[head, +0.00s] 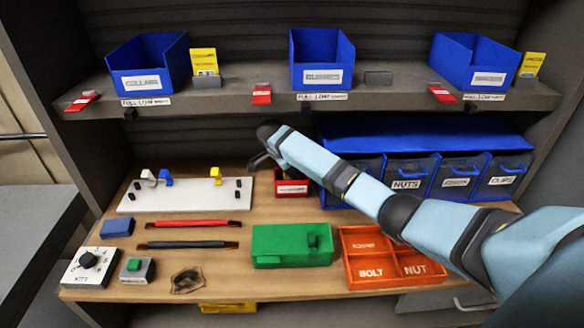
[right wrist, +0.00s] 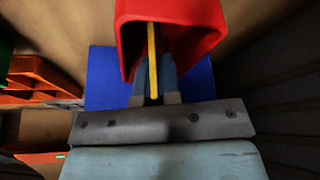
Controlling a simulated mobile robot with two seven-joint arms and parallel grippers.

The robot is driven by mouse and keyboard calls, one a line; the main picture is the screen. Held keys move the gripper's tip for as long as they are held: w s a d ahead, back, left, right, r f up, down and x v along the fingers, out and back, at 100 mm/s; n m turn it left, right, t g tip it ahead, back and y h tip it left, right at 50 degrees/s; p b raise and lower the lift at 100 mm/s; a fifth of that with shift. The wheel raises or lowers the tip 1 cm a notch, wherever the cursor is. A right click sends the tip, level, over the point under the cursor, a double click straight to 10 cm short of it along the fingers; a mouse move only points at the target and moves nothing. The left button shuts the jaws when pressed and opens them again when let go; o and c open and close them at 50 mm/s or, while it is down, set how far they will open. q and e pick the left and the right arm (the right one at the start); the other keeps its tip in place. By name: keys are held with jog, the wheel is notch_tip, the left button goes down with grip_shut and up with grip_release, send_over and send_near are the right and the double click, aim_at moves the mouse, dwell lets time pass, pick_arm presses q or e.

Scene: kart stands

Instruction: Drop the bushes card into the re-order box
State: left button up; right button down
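The re-order box is a small red open box (head: 292,188) with a white label, standing on the worktop below the middle of the shelf. In the right wrist view the red box (right wrist: 205,14) fills the top centre. My right gripper (head: 259,161) points down at the box's left side in the head view. Its fingers (right wrist: 154,82) are shut on a thin yellow card (right wrist: 152,50), seen edge-on within the box's mouth in the wrist view. The card's print cannot be read. The middle grey card holder (head: 378,77) on the shelf is empty. My left gripper is not in view.
Blue bins (head: 322,58) stand on the shelf; yellow cards (head: 204,62) sit beside the left and right ones. Blue drawers (head: 455,177) stand right of the box.

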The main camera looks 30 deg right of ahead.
jog(key=c, duration=1.3)
grip_release()
jog(key=shift+d+r, duration=0.1)
jog(key=shift+r, duration=0.15)
jog(key=shift+w+a+r+b, duration=0.15)
jog(key=shift+a+r+b, duration=0.4)
jog(key=shift+a+r, duration=0.25)
jog(key=a, duration=0.3)
jog(key=w+a+b, duration=0.1)
jog(key=a, duration=0.7)
jog(key=shift+w, duration=0.35)
jog(key=shift+s, duration=0.1)
